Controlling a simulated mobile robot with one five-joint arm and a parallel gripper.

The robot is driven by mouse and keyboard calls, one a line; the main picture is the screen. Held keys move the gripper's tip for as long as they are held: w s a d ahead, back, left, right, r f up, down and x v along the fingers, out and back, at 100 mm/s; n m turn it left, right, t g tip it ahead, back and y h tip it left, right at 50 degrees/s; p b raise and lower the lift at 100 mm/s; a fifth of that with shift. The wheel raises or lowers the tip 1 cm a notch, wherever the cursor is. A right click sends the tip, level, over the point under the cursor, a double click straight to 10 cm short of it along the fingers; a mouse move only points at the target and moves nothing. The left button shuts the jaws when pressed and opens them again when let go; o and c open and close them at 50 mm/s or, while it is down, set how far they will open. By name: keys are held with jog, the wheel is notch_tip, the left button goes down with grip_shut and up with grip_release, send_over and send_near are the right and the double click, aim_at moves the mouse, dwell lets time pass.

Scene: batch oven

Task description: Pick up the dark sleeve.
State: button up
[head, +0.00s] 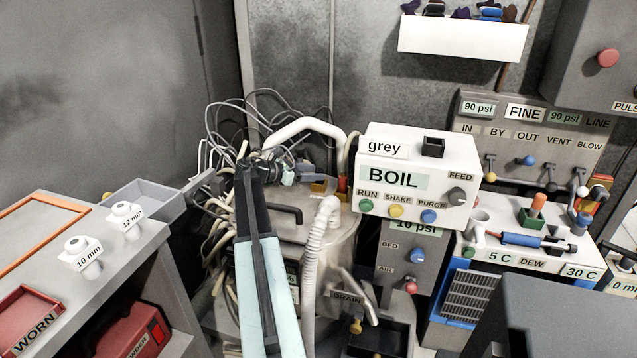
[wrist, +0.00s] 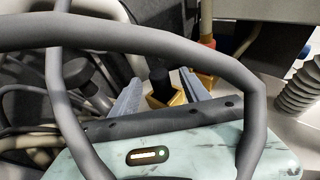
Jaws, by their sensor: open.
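A dark cylinder, which looks like the dark sleeve (wrist: 160,76), stands in a yellow holder (wrist: 164,98) in the wrist view. My gripper (wrist: 161,84) is open, with one grey finger on each side of the sleeve. I cannot tell whether either finger touches it. In the head view my gripper (head: 308,173) is over the top of the grey vessel (head: 335,240), left of the white BOIL box (head: 416,180). The sleeve cannot be made out there; my arm and gripper crowd that spot.
A grey hose crosses the wrist view in front of the gripper. A second yellow piece is beside a red-collared pipe (wrist: 207,42). Loose cables (head: 222,150) crowd the left of the vessel. A white ribbed hose (head: 315,240) rises right of my arm. A grey bench (head: 95,240) is at left.

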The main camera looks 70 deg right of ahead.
aim_at(319, 170)
jog(key=x, duration=0.3)
jog(key=shift+d+b, duration=0.1)
jog(key=shift+b, duration=0.2)
grip_shut()
jog(key=shift+r+p, duration=0.55)
jog(key=r+p, duration=0.3)
jog(key=shift+s+a+r, duration=0.1)
jog(key=shift+s+a, duration=0.05)
jog(key=shift+a, duration=0.1)
jog(key=s+a, duration=0.9)
jog(key=a, duration=0.3)
jog(key=shift+s+r+p, duration=0.35)
jog(key=shift+p, duration=0.1)
